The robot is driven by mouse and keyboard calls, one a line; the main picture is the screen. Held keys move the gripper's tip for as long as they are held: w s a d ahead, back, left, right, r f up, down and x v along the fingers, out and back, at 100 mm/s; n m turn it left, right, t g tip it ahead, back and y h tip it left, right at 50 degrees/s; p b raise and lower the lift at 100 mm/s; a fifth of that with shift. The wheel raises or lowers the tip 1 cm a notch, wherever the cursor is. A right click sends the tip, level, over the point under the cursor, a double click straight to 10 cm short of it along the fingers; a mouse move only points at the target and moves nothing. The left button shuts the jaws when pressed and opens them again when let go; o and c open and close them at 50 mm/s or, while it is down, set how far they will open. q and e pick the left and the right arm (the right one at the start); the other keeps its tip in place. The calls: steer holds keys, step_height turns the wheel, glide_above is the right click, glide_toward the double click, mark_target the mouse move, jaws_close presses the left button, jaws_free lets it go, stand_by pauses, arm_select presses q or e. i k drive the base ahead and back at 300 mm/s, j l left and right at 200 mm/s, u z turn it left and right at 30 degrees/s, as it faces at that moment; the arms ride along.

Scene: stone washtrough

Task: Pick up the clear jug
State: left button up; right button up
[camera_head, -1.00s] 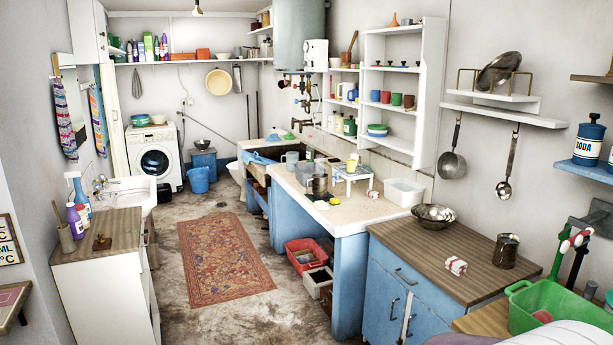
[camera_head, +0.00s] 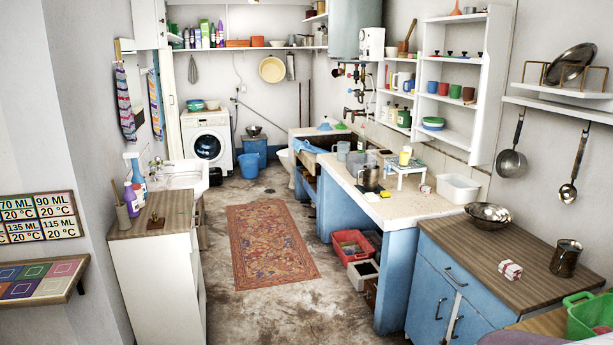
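A small see-through vessel, which may be the clear jug (camera_head: 355,161), stands on the pale counter (camera_head: 425,206) beside the stone trough. It is partly hidden by a metal pot (camera_head: 370,179) in front of it. It is too small to make out a handle or spout. A grey cup (camera_head: 343,149) stands just behind it. Neither of my grippers is in view.
A small white stand (camera_head: 405,168) and a clear-white tub (camera_head: 458,187) share the counter. A red crate (camera_head: 351,244) sits on the floor below. A rug (camera_head: 270,245) lies on open floor. A wooden-topped blue cabinet (camera_head: 470,255) is at the right.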

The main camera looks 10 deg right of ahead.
mark_target(343, 148)
steer(key=i, duration=3)
steer(key=i+z, duration=0.1)
steer(key=i, duration=0.65)
steer(key=i+z, duration=0.1)
steer(key=i, duration=0.65)
steer(key=i+j+z, duration=0.1)
steer(key=i, duration=0.65)
steer(key=i+z, duration=0.3)
steer(key=i, duration=0.15)
steer(key=i+j+z, duration=0.3)
steer(key=i, duration=0.15)
steer(key=i+j+z, duration=0.15)
steer(key=i+z, duration=0.15)
steer(key=i+j+z, duration=0.3)
steer(key=i+j, duration=0.1)
steer(key=i, duration=0.1)
